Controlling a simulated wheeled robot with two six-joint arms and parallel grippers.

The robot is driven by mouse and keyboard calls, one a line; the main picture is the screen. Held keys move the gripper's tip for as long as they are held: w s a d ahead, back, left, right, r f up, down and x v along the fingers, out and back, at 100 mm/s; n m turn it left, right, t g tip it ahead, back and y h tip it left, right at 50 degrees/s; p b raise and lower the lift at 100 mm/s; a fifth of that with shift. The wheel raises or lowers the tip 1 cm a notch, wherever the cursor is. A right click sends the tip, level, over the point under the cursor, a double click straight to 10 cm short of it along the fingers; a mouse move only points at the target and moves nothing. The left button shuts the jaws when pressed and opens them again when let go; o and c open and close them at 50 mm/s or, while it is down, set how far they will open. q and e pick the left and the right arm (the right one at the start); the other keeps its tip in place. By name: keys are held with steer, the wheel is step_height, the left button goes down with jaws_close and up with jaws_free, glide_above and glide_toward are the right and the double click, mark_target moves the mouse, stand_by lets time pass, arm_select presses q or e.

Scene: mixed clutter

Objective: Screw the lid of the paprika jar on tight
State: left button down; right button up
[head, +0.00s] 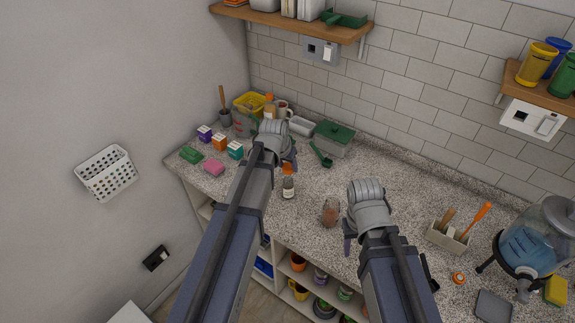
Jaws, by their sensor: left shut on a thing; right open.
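A small glass jar with reddish-brown contents (331,212), which looks like the paprika jar, stands on the speckled counter with no lid visible on it. A round orange lid (459,278) lies on the counter at the right. My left gripper (291,163) is shut at the top of a dark bottle with an orange cap and pale label (288,187); the arm partly hides the contact. My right gripper (348,240) is open and empty, just right of the jar; its far finger is hidden.
A caddy with tools (448,238), a drink dispenser (532,240) and a grey dish (494,305) stand at the right. A green-lidded box (334,139) and green scoop (320,154) lie behind. Small boxes (220,142) and sponges are at the left. The counter behind the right gripper is clear.

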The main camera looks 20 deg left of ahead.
mark_target(287, 183)
arm_select(q)
steer(key=shift+a+f+b, duration=0.1)
steer(key=shift+f+b, duration=1.5)
steer(key=shift+f, duration=0.2)
steer(key=shift+f+b, duration=0.85)
steer(key=shift+r, duration=0.1)
steer(key=shift+c, duration=1.1)
jaws_free()
steer(key=c, duration=1.3)
steer(key=shift+c, duration=0.2)
